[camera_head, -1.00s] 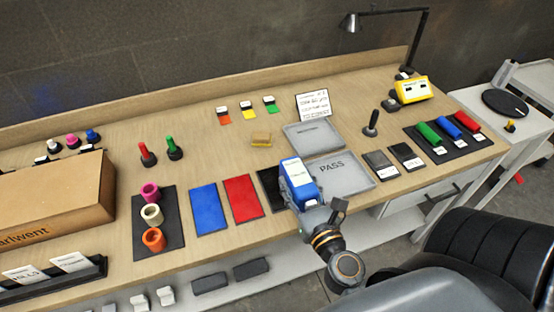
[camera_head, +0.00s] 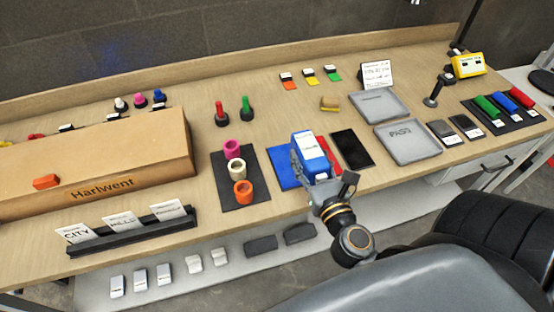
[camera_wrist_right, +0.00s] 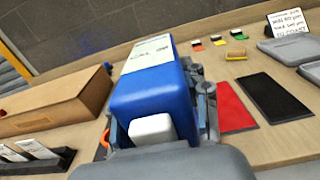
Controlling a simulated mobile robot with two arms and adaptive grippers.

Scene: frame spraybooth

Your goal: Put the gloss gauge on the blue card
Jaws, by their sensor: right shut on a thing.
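My right gripper (camera_head: 312,172) is shut on the gloss gauge (camera_head: 311,150), a blue block with a white label on top. In the right wrist view the gauge (camera_wrist_right: 152,95) fills the middle between the fingers, with a white part on its near face. The blue card (camera_head: 284,166) lies flat on the bench, partly hidden behind the gauge and gripper. The gauge appears over the right part of the blue card; I cannot tell whether it touches. In the wrist view the blue card is hidden. My left gripper is not in view.
A red card (camera_head: 335,166) and a black card (camera_head: 351,150) lie to the right. A black mat (camera_head: 222,190) with several coloured rings lies left. Grey trays (camera_head: 408,158) stand further right. A cardboard box (camera_head: 100,160) fills the bench's left side.

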